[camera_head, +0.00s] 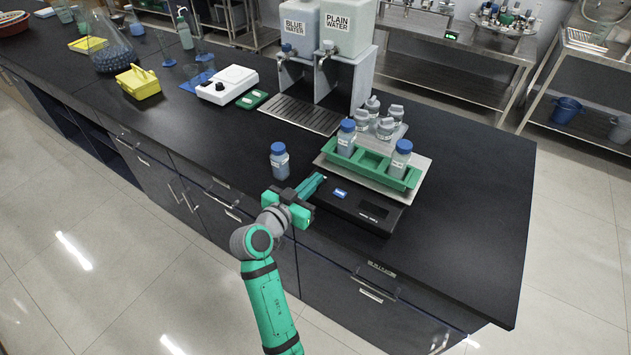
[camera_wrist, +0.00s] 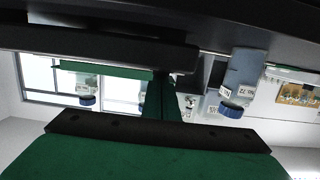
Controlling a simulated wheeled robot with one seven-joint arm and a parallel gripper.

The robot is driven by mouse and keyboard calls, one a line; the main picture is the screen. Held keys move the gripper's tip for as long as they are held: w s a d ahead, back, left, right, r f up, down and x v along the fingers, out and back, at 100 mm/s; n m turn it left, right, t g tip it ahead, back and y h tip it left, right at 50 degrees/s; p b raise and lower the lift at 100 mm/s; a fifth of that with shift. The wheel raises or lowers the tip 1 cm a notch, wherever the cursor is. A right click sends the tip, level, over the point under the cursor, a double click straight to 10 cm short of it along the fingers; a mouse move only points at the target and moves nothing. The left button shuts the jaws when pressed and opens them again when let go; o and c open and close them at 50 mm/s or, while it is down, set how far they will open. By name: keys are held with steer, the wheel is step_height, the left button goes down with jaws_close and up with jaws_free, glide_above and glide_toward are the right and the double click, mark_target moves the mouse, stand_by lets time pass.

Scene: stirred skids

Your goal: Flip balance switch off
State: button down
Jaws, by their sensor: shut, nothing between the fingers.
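The balance (camera_head: 385,213) is a black box with a silver plate, at the right part of the dark bench. A small blue-lit switch (camera_head: 340,193) shows on its front face, beside a dark display (camera_head: 373,209). My gripper (camera_head: 318,181) is shut and empty, its fingertips at the balance's front left, just left of the switch. Whether they touch the balance I cannot tell. In the wrist view, which looks upside down, the closed fingers (camera_wrist: 162,97) reach up toward the dark balance body (camera_wrist: 100,45). The switch cannot be made out there.
A green rack (camera_head: 372,165) with blue-capped bottles stands on the balance's plate. A loose blue-capped bottle (camera_head: 279,161) stands left of my gripper. Several clear bottles (camera_head: 372,112) stand behind the rack. Water dispensers (camera_head: 320,50) rise further back. The bench right of the balance is clear.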

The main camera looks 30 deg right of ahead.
steer(key=shift+s+d+r, duration=0.1)
steer(key=shift+r, duration=0.35)
step_height(320, 180, up, 3)
steer(key=shift+d+f, duration=0.1)
steer(key=r+v, duration=0.2)
steer(key=v, duration=0.7)
steer(key=shift+r, duration=0.2)
steer(key=s+a+f+n+t+y, duration=0.3)
steer(key=s+a+f+n+y, duration=0.25)
steer(key=a+f, duration=0.4)
steer(key=s+a+f+n+t+y, duration=0.4)
steer(key=a+f+n, duration=0.2)
steer(key=f, duration=0.6)
steer(key=s+a+f+n+y, duration=0.1)
steer(key=s+a+y, duration=0.1)
steer(key=s+a, duration=0.3)
steer(key=s+a+f+n+y, duration=0.1)
steer(key=s+a+y, duration=0.15)
steer(key=s, duration=0.45)
steer(key=s+a+r+t, duration=0.1)
steer(key=s+r, duration=0.4)
steer(key=s, duration=0.7)
steer(key=shift+s+a+r+t+y, duration=0.25)
steer(key=shift+a+t+y, duration=0.15)
steer(key=shift+a, duration=0.35)
